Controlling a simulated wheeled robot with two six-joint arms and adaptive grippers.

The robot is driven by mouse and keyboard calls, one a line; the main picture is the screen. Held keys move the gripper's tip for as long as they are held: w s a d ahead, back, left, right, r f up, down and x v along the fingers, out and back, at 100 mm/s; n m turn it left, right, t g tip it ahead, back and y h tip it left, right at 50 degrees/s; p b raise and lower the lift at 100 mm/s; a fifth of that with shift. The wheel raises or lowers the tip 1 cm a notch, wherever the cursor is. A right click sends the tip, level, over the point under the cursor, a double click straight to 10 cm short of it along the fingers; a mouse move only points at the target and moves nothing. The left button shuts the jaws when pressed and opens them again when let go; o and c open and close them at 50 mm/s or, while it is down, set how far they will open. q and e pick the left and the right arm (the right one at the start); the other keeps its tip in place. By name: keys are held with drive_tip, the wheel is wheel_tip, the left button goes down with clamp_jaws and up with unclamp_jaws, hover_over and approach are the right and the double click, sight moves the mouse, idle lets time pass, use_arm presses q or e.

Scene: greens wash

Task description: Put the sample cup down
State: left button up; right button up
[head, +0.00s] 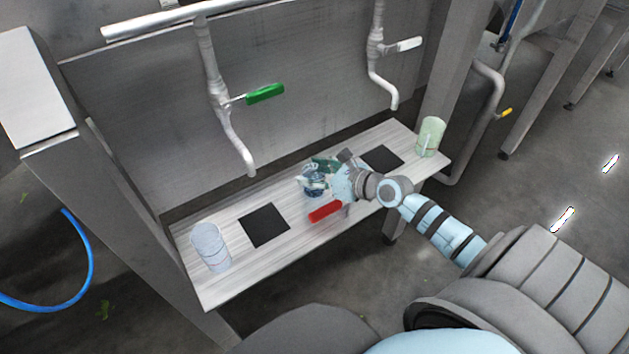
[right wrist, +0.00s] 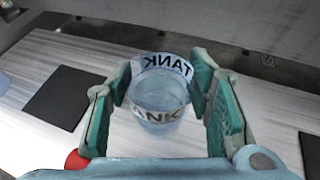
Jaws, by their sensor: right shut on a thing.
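A clear cup (right wrist: 160,97) with a white band lettered "TANK" stands between the teal fingers of my right gripper (right wrist: 163,75) in the right wrist view. The fingers are shut on its two sides. In the head view my right gripper (head: 325,173) reaches in from the right over the middle of the bench, with the bluish cup (head: 311,184) partly hidden by the fingers. The cup looks upright. I cannot tell whether its base touches the bench. My left gripper is not in view.
The pale bench (head: 222,284) carries a black square (head: 264,225) left of the cup and another (head: 383,159) right of it. A pale blue container (head: 210,247) and a green one (head: 432,137) stand at its ends. A red handle (head: 325,211) is close by. Taps (head: 232,140) hang behind.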

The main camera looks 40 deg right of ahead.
drive_tip(key=shift+f, duration=0.8)
drive_tip(key=shift+f, duration=0.1)
drive_tip(key=o, duration=1.4)
drive_tip(key=shift+c, duration=0.2)
